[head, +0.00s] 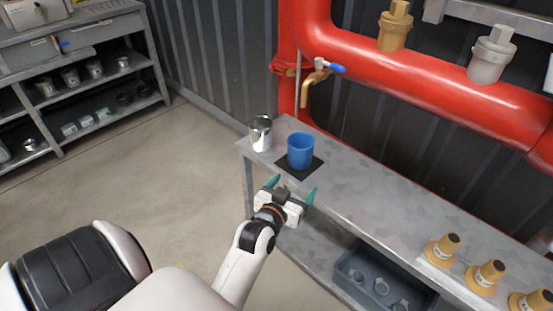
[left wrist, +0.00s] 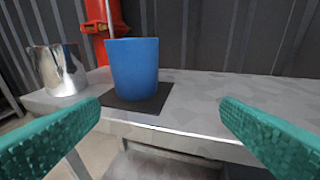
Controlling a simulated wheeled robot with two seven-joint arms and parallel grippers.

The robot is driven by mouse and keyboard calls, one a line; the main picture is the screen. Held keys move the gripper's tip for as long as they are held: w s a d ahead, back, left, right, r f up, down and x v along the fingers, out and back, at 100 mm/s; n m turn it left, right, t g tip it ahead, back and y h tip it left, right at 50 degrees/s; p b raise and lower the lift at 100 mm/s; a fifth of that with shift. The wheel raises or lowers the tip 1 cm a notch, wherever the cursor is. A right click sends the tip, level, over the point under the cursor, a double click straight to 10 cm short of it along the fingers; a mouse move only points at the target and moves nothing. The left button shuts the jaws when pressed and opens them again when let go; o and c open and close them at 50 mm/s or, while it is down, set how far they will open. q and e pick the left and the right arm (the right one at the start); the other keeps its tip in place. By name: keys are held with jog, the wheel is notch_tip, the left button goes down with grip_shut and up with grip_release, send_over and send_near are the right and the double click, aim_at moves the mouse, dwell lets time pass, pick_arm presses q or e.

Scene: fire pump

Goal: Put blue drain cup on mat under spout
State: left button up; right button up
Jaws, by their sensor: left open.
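The blue drain cup (head: 300,150) stands upright on the black mat (head: 288,168) near the left end of the grey bench. The brass spout (head: 312,86) with a blue-handled valve hangs from the red pipe, above and behind the cup. My left gripper (head: 291,190) is open and empty at the bench's front edge, apart from the cup. In the left wrist view the cup (left wrist: 134,68) stands on the mat (left wrist: 150,104), beyond the spread green fingers and left of the middle between them. My right gripper is not in view.
A shiny metal cup (head: 260,133) stands left of the blue cup. Several tan fittings (head: 441,250) stand at the bench's right. A grey bin (head: 375,278) sits on the lower shelf. The bench (head: 370,198) right of the mat is clear.

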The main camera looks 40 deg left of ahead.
pick_arm(q)
jog(key=s+d+f+m+g+h, duration=0.1)
jog(key=s+d+f+g, duration=0.4)
jog(key=s, duration=0.5)
jog(key=s+d+f+m+g+h, duration=0.2)
jog(key=s+d+f+g, duration=0.3)
jog(key=s+f, duration=0.5)
jog(key=shift+s+d+f+m+g, duration=0.3)
jog(key=shift+s+m+g, duration=0.35)
jog(key=shift+g, duration=0.45)
